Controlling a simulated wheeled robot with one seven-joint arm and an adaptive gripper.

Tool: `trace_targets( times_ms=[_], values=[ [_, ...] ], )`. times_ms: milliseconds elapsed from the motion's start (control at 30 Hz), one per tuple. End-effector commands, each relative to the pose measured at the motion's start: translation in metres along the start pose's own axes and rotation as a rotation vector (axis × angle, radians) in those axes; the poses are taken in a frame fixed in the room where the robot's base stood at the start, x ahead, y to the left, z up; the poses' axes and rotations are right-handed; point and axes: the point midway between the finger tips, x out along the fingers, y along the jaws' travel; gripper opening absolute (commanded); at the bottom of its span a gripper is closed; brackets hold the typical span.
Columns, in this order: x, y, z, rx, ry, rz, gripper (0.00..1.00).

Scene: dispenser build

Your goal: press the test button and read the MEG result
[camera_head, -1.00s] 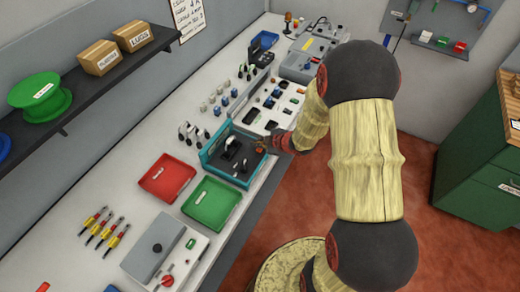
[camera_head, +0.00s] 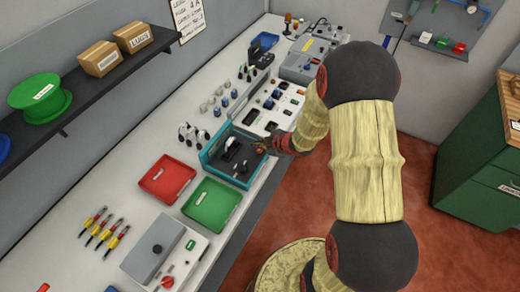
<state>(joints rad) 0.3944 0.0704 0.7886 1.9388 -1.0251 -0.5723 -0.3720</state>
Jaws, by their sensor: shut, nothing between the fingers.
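My gripper (camera_head: 262,146) is at the right rim of a teal-edged fixture (camera_head: 206,156) on the bench. It is small and partly hidden by its own wrist; its fingers are shut and empty. Dark and white parts (camera_head: 231,148) sit inside the fixture, left of my gripper. A grey box with a dark round knob (camera_head: 157,249) stands at the near end of the bench. Beside it is a pale panel with a red knob (camera_head: 167,282) and a small green patch (camera_head: 190,244). I cannot tell which control is the test button, and no MEG result is readable.
A red tray (camera_head: 166,180) and a green tray (camera_head: 211,205) lie in front of the fixture. Several yellow-and-red tools (camera_head: 105,232) lie at the left. Small parts and grey equipment (camera_head: 300,67) fill the far bench. A shelf (camera_head: 85,80) overhangs the left.

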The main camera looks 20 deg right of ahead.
Motion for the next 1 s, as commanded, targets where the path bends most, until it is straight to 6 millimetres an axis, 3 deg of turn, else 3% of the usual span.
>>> trace_targets(
  times_ms=[1000],
  values=[
    [0.0073, -0.0056, 0.0055, 0.0, 0.0, 0.0, 0.0]
  ],
)
